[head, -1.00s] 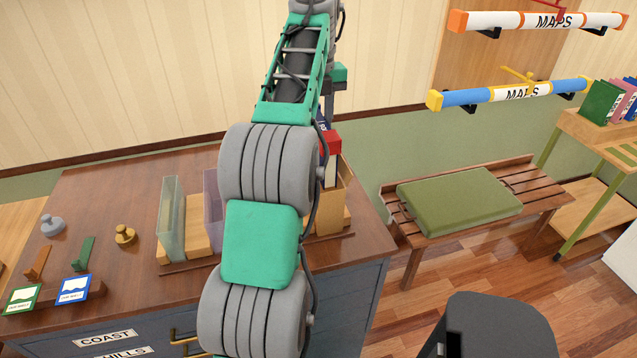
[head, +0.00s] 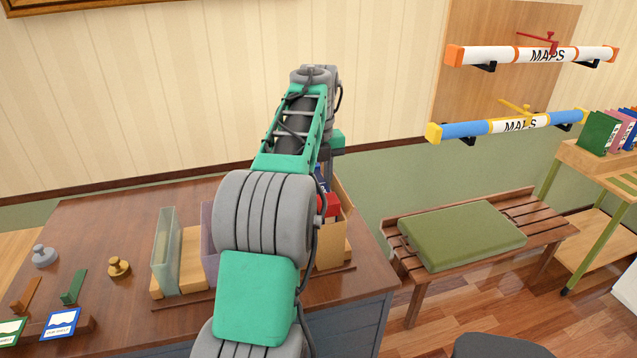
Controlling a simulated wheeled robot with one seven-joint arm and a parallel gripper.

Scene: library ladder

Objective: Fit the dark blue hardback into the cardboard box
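The dark blue hardback (head: 321,181) shows only as a sliver below my gripper (head: 330,156), with a red part (head: 329,205) just under it. The cardboard box (head: 334,240) stands on the desk behind my arm, at the right end of a row of holders. The hardback is at the box's opening, its lower part hidden. My gripper is above the box; its fingertips are mostly hidden, but it appears shut on the hardback. I cannot tell how deep the book sits.
A clear glass-like holder (head: 166,250) and a purple holder (head: 208,245) stand left of the box on the desk (head: 120,215). Brass (head: 119,267) and grey (head: 43,256) knobbed weights stand further left. A bench with a green cushion (head: 462,235) is to the right.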

